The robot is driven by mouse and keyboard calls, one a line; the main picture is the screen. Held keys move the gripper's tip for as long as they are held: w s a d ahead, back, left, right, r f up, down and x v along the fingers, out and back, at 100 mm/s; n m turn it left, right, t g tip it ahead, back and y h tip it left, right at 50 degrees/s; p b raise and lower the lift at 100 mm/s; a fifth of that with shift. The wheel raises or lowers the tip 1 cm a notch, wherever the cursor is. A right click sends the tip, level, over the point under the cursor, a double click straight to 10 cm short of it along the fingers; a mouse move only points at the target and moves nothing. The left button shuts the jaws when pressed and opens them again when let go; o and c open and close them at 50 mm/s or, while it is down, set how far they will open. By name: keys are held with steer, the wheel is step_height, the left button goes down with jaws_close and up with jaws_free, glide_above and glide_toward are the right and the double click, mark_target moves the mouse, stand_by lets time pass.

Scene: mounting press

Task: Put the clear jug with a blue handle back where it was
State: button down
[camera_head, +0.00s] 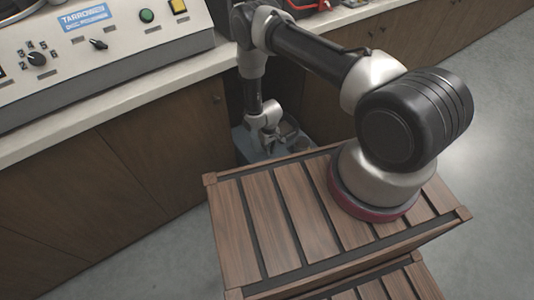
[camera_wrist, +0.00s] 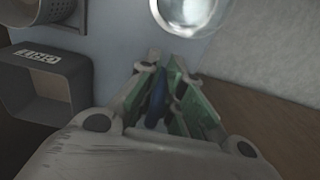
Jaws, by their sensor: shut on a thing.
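My gripper (camera_wrist: 165,85) is shut on the blue handle (camera_wrist: 157,95) of the clear jug in the wrist view. The jug's round, shiny body (camera_wrist: 188,12) shows at the top edge, just beyond the fingertips, and is cut off by the frame. Green pads line the fingers on both sides of the handle. In the head view my gripper (camera_head: 277,136) is low beside the cabinets, over a blue-grey unit (camera_head: 244,146). The jug cannot be made out there. I cannot tell whether it touches a surface.
A dark open holder marked GRIT (camera_wrist: 45,85) is at the left in the wrist view, with a grey cylindrical part (camera_wrist: 38,12) above it. In the head view, a slatted wooden crate (camera_head: 262,225) stands in front, and a counter (camera_head: 130,100) with a control panel (camera_head: 100,45) is at upper left.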

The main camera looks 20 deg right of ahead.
steer(key=shift+f, duration=2.1)
steer(key=shift+f, duration=0.1)
steer(key=c, duration=1.5)
jaws_free()
steer(key=shift+c, duration=0.2)
steer(key=r, duration=1.2)
steer(key=shift+s+d+r, duration=0.1)
steer(key=shift+s, duration=0.1)
